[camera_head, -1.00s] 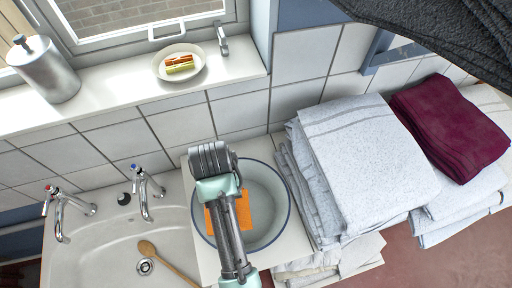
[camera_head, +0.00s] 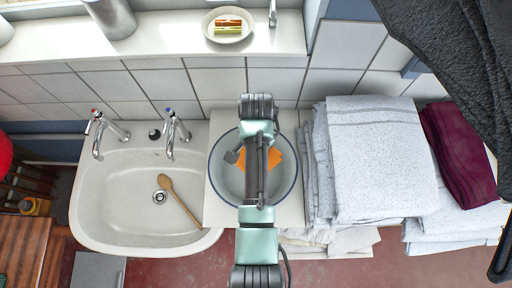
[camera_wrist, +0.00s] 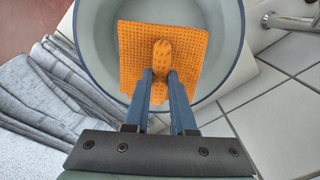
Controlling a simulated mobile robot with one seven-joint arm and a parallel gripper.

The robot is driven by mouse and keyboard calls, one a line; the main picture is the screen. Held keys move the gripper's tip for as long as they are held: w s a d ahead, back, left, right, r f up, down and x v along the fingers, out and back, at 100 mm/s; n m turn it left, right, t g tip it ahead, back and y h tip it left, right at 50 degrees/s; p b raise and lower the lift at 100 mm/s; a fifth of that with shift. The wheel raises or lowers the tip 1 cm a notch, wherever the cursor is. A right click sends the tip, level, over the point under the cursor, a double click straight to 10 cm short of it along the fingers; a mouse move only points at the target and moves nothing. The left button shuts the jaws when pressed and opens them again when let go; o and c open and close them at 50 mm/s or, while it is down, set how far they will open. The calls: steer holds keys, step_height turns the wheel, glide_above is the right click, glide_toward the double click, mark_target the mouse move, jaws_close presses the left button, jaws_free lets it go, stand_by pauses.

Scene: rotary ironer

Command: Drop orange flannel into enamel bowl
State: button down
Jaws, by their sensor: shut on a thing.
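The orange flannel (camera_wrist: 190,38) is a square waffle cloth, and it also shows in the head view (camera_head: 274,160), partly hidden behind my arm. My gripper (camera_wrist: 161,76) is shut on a bunched fold near its middle, with the rest of the cloth spread around the fingertips. The enamel bowl (camera_head: 227,187) is pale with a dark blue rim and stands right of the sink. The flannel and my gripper are over the bowl's opening, within its rim in the head view. I cannot tell whether the cloth touches the bowl's floor.
The sink (camera_head: 117,190) with two taps and a wooden spoon (camera_head: 180,199) lies left of the bowl. Folded pale towels (camera_head: 383,150) stack close on its right, with a maroon towel (camera_head: 461,155) beyond. A tiled wall and a sill with a soap dish (camera_head: 228,37) stand behind.

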steer(key=shift+f+b, duration=1.15)
steer(key=shift+f, duration=0.4)
steer(key=shift+r, duration=0.1)
steer(key=c, duration=0.7)
jaws_free()
step_height(320, 180, up, 13)
steer(key=shift+p, duration=1.2)
